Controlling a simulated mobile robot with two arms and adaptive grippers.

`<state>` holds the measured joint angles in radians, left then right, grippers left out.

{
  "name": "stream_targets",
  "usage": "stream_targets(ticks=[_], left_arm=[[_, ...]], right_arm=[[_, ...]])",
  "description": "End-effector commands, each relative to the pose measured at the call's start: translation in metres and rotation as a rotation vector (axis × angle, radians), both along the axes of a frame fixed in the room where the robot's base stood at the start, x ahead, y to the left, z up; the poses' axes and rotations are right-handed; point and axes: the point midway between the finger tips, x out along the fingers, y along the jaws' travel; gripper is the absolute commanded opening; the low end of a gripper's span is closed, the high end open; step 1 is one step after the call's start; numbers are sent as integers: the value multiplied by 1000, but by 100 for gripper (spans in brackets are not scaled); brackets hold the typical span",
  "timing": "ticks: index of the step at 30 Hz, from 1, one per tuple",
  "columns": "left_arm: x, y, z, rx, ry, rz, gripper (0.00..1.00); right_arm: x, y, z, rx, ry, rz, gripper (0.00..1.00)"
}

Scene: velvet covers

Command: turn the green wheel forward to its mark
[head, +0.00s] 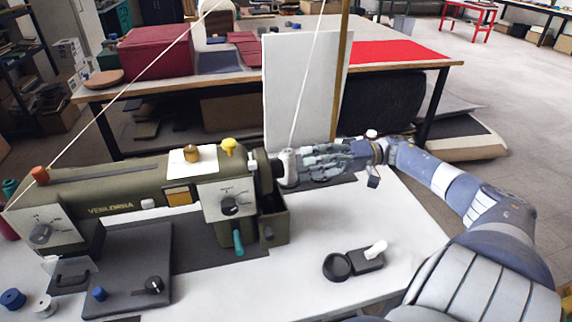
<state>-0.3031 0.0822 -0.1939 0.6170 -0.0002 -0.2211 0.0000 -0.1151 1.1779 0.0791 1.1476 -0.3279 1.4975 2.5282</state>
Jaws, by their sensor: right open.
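An olive-green sewing machine (125,195) stands on the white table. At its right end is a dark olive wheel (264,172), seen nearly edge-on; I cannot make out a mark on it. My right gripper (303,162) reaches in from the right, open, with its fingers pointing left toward the wheel. A white thread cone (289,168) shows between the fingertips and the wheel and hides part of that area. I cannot tell whether the fingers touch the cone or the wheel. My left gripper is not in view.
A white upright board (302,90) stands behind my gripper. A black round holder with a white knob (352,264) lies front right. Blue and white spools (13,299) sit front left. Thread runs up from the cone. The white tabletop (330,215) is clear below my gripper.

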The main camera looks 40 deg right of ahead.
Motion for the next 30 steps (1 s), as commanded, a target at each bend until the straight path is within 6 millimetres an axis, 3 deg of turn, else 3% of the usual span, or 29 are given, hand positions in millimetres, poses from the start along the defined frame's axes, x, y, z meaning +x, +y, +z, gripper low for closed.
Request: stream_targets(ticks=[3,9,22,23,28,30], left_arm=[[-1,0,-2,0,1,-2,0],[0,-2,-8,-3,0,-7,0],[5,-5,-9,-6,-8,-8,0],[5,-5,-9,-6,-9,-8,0],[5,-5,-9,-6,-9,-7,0],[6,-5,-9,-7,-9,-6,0]], right_arm=[[11,22,-1,2,-2,3,58],[26,47,-2,0,-2,2,58],[32,58,0,0,0,-1,58],[32,58,-1,0,0,-1,56],[32,58,-1,0,0,-1,17],[32,58,-1,0,0,-1,14]])
